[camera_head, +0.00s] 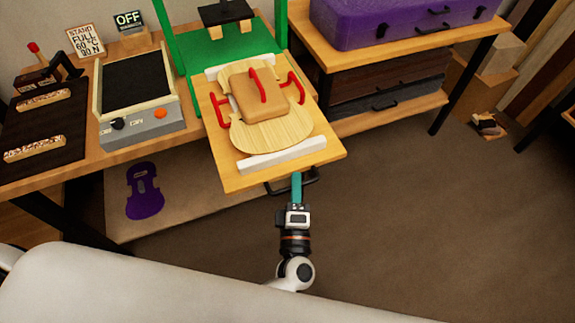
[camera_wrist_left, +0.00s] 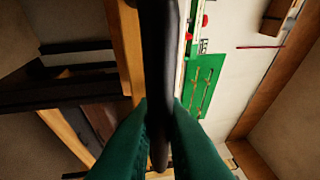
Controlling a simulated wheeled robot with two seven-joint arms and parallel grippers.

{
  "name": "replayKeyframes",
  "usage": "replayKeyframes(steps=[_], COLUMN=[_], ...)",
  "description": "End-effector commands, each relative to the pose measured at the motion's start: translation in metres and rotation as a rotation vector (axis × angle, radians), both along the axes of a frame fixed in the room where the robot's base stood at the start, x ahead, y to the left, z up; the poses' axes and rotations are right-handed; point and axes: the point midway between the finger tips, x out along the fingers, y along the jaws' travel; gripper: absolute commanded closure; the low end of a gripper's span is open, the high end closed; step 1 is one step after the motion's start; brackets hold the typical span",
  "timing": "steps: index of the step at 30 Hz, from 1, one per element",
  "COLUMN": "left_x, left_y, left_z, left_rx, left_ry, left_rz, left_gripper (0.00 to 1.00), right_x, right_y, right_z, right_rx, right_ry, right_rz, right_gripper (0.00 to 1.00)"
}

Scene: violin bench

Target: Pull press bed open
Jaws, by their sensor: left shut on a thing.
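The press bed (camera_head: 328,153) is a pale wooden board that sticks out toward me from the green press (camera_head: 188,62). A violin plate (camera_head: 300,135) with a tan block (camera_head: 262,97) and red clamp-like pieces lies on it between two white bars. A black handle (camera_head: 311,178) is on the bed's front edge. My left gripper (camera_head: 297,178) is shut on this handle, with its teal fingers at the bar. In the left wrist view the dark handle (camera_wrist_left: 166,60) runs between the green fingers (camera_wrist_left: 160,135). My right gripper is not in view.
A hot plate (camera_head: 140,105) with knobs and a dark mat (camera_head: 40,130) are on the bench at left. A purple case (camera_head: 400,18) rests on a shelf (camera_head: 400,55) at right. A purple violin-shaped piece (camera_head: 144,191) lies below the bench.

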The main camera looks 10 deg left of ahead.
Motion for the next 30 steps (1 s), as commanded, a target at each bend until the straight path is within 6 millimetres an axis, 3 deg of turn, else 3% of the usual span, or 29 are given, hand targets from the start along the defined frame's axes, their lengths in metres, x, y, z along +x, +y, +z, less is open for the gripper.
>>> replayKeyframes(steps=[6,19,21,30], left_x=[-0.015,-0.017,-0.017,-0.018], left_y=[-0.010,-0.011,-0.011,-0.011], left_z=[-0.002,-0.001,-0.001,-0.001], left_rx=[0.001,0.001,0.001,0.001], left_ry=[0.003,0.002,0.002,0.001], left_rz=[-0.001,-0.001,-0.001,0.000], left_gripper=[1.00,1.00,0.81,0.80], right_x=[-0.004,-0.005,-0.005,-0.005], right_y=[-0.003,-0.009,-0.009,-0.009], right_z=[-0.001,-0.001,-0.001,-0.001], right_rx=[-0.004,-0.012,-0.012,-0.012], right_ry=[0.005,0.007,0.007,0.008], right_rz=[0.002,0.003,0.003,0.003], right_gripper=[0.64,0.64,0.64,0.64])
